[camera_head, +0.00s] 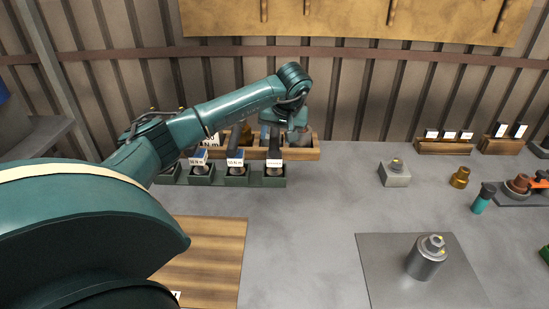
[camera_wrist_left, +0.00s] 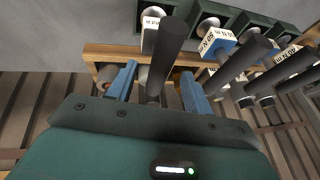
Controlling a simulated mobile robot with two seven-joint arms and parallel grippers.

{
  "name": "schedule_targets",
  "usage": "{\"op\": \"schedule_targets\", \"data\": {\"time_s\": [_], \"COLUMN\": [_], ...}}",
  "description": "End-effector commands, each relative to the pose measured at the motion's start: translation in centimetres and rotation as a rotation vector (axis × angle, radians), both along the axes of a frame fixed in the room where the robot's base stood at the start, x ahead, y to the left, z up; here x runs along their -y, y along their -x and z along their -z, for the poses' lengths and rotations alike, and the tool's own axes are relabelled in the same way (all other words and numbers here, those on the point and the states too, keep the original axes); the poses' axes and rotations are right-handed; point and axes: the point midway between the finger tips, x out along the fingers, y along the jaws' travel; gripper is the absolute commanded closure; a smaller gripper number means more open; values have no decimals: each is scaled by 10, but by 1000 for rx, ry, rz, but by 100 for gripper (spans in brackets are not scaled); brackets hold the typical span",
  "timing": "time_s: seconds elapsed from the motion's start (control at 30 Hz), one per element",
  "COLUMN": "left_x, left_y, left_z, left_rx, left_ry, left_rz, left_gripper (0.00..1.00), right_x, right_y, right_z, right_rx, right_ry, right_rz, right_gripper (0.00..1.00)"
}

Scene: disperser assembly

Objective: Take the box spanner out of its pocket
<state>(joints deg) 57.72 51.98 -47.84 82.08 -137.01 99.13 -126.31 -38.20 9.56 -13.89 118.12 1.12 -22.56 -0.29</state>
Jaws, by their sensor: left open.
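Several dark-handled tools stand in a row of green pockets (camera_head: 240,182) at the back left of the bench, with labels in front. The rightmost one (camera_head: 274,151) has a white label, and its dark handle (camera_wrist_left: 166,50) shows in the wrist view. I cannot read which tool is the box spanner. My left gripper (camera_head: 297,134) is over the wooden rack, just behind and right of that handle. In the left wrist view its blue fingers (camera_wrist_left: 158,84) are open, and the handle's end lies across the gap between them. I cannot tell whether they touch it. My right gripper is not shown.
The wooden rack (camera_head: 304,154) runs behind the pockets. Neighbouring handles (camera_wrist_left: 240,60) stand close beside. A grey block (camera_head: 395,175), a brass part (camera_head: 460,177), a teal bottle (camera_head: 481,202) and a metal cylinder (camera_head: 426,262) on a plate (camera_head: 378,276) lie right. The middle bench is clear.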

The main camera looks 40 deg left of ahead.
Motion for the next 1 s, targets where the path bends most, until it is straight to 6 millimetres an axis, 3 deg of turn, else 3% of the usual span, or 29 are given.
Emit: {"op": "schedule_targets", "data": {"time_s": [0.2, 0.5, 1.0], "left_x": [-11, -13, -13], "left_y": [-4, -5, -5], "left_z": [27, 31, 31], "left_rx": [-2, 1, -1], "left_ry": [2, 1, 1], "left_rz": [-1, 0, 0], "left_gripper": [49, 50, 91], "right_x": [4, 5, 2], "right_y": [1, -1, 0], "right_z": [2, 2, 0], "right_rx": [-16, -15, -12], "right_ry": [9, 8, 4], "right_rz": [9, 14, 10], "right_gripper": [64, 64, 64]}}
